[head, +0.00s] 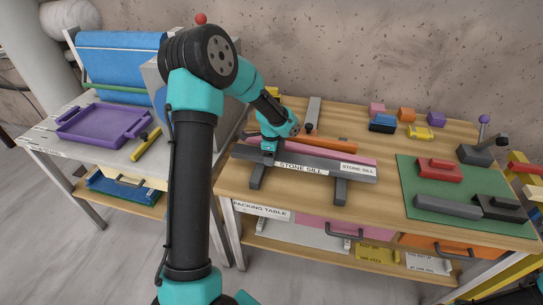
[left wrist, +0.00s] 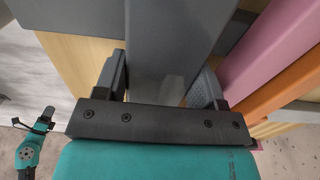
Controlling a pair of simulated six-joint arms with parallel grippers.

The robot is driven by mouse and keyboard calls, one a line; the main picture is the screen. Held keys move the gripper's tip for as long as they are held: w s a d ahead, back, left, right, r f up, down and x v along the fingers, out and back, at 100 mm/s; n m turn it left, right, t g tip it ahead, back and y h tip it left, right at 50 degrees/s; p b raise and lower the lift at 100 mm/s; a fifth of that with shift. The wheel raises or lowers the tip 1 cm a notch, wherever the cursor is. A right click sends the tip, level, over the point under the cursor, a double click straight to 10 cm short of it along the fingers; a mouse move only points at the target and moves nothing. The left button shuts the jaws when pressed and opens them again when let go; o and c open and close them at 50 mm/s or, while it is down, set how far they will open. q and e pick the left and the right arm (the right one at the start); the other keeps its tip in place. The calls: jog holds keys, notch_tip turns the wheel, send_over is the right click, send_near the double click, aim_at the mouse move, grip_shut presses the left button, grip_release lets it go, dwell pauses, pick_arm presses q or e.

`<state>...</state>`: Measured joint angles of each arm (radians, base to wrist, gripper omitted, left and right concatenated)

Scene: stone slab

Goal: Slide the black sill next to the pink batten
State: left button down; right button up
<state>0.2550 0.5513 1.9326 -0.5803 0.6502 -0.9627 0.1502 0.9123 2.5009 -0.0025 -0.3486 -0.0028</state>
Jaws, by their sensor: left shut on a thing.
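The dark sill (head: 312,169), lettered STONE SILL, lies lengthwise near the front of the wooden table, across dark crosspieces (head: 340,192). The pink batten (head: 338,157) runs behind it, roughly parallel; an orange batten (head: 335,144) lies beyond. My left gripper (head: 268,148) is at the sill's left part. In the left wrist view its fingers (left wrist: 160,85) are on both sides of the dark sill (left wrist: 172,40), shut on it. The pink batten (left wrist: 275,45) is right of the right finger, with a narrow gap between sill and batten there.
A green mat (head: 415,180) with a red block (head: 438,170) and dark pieces lies at the right. Several small coloured blocks (head: 382,123) stand at the back. A side table with a purple tray (head: 104,124) stands left. Drawers (head: 345,229) are below the front edge.

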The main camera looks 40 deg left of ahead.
pick_arm(q)
jog(key=shift+c, duration=0.7)
grip_release()
notch_tip(320, 180, up, 18)
jog(key=shift+f, duration=0.25)
jog(key=shift+f, duration=0.1)
